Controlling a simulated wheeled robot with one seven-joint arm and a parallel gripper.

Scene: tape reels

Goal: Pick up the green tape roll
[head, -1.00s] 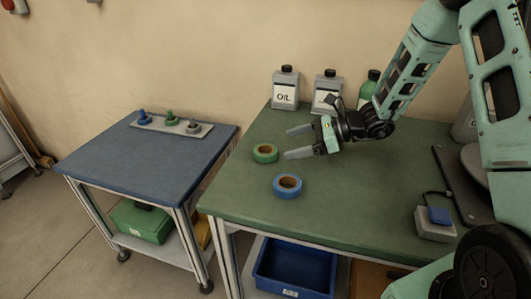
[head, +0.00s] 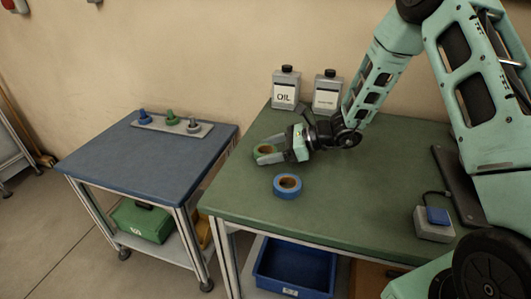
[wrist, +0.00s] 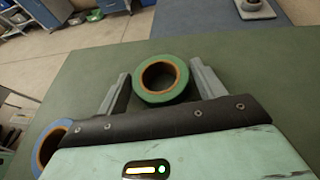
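The green tape roll (head: 264,150) lies flat on the green-topped table, near its left edge. In the wrist view the green tape roll (wrist: 161,80) sits between the two fingers, with its orange-brown core facing up. My gripper (head: 268,154) is open around the roll, low over the table. In the wrist view my gripper (wrist: 160,84) has a finger on each side of the roll. A gap shows at the left finger; the right finger is close to the roll, and I cannot tell whether it touches.
A blue tape roll (head: 287,186) lies just in front of my gripper; it also shows in the wrist view (wrist: 46,150). An oil bottle (head: 286,88) and another bottle (head: 327,92) stand at the back. A blue-topped cart (head: 140,160) with a peg board (head: 172,125) stands left.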

